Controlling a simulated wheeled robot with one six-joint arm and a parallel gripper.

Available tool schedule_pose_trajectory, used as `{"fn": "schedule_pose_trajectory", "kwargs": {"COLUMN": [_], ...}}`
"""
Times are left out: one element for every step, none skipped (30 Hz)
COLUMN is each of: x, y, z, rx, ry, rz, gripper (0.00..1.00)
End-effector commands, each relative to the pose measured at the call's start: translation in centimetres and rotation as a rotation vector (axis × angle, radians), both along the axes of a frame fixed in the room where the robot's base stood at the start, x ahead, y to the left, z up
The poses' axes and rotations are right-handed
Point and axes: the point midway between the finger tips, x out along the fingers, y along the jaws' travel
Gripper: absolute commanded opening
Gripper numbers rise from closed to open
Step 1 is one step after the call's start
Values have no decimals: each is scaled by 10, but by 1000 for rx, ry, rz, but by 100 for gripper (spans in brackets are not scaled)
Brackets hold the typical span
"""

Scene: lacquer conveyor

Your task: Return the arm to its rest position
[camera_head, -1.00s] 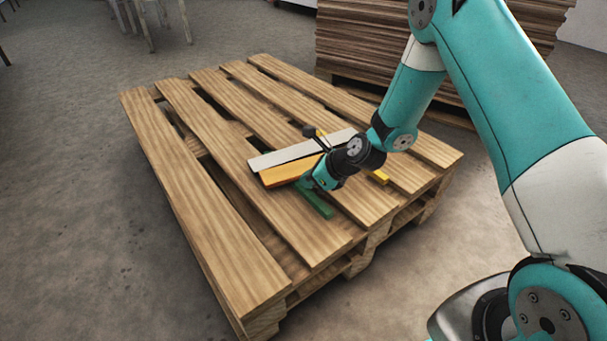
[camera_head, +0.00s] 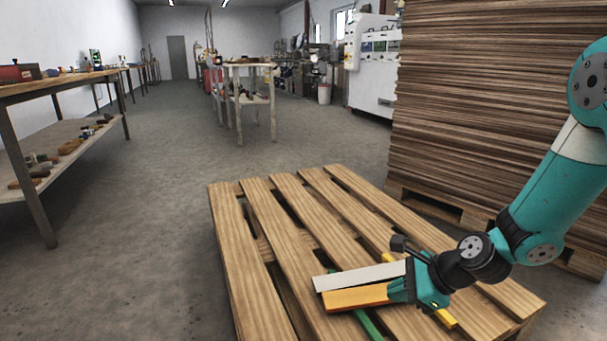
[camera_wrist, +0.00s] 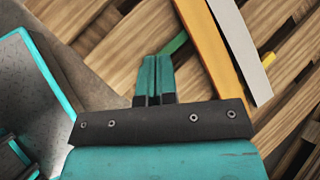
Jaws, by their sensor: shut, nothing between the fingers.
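My gripper (camera_head: 402,290) is low over the wooden pallet (camera_head: 262,300), by the right end of an orange strip (camera_head: 352,298). In the wrist view its two teal fingers (camera_wrist: 155,64) are together with nothing between them. A white strip (camera_head: 352,277) lies beside the orange one. A green strip (camera_head: 368,325) shows partly below the orange strip, and its end appears just past the fingertips in the wrist view (camera_wrist: 174,43). A yellow piece (camera_head: 446,318) shows on the right, partly hidden by my gripper. I cannot tell whether the fingers touch anything.
A tall stack of brown boards (camera_head: 480,110) stands right behind the pallet, close to my arm. A workbench with a lower shelf (camera_head: 60,150) is on the left, and a table (camera_head: 250,100) is further back. The grey floor (camera_head: 150,220) between them is clear.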

Motion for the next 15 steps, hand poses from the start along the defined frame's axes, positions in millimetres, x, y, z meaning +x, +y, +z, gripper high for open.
{"fn": "schedule_pose_trajectory", "kwargs": {"x": [-11,-21,-34,-45,-56,-72,-84,-97,-112,-124,-134,-148,-157,-166,-178], "y": [16,24,34,41,47,53,58,62,65,67,68,69,69,70,69], "z": [37,53,73,88,102,120,132,144,157,166,174,184,190,196,204], "rx": [-70,-112,-167,-206,-243,-292,-325,-356,-394,-416,-438,-464,-481,-494,-513], "ry": [-83,-130,-194,-240,-288,-351,-399,-444,-501,-539,-576,-622,-654,-685,-723], "rz": [171,280,425,534,641,784,888,990,1116,1205,1286,1389,1461,1529,1615], "gripper": [0,0,0,0,0,0,0,0,0,0,0,0,0,0,0]}}
